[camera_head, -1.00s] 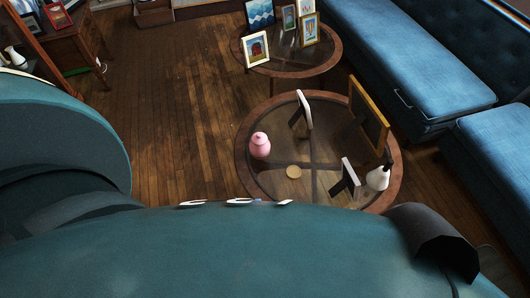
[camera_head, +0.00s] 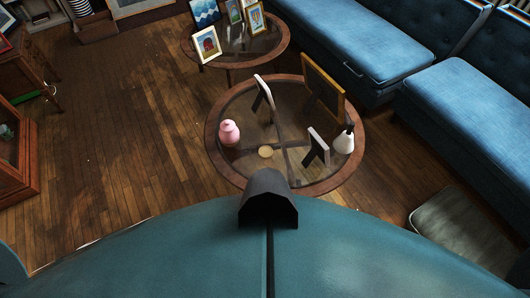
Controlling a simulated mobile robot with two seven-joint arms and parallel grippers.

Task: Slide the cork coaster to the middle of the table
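A small round tan cork coaster (camera_head: 265,152) lies on the near round glass-topped table (camera_head: 213,139), toward the side closest to me. The table has a wooden rim and dark cross bars under the glass. The coaster is a little left of and nearer than the crossing of the bars. Neither of my grippers shows in the view. A large teal armchair or sofa back seems to fill the bottom, but I cannot tell whether it is part of my own body.
On the near table stand a pink jar (camera_head: 229,133), picture frames (camera_head: 324,90) and a white vase (camera_head: 344,142). A second round table (camera_head: 272,51) with frames stands behind. Blue benches (camera_head: 372,45) line the right. Wooden floor (camera_head: 130,140) is open at left.

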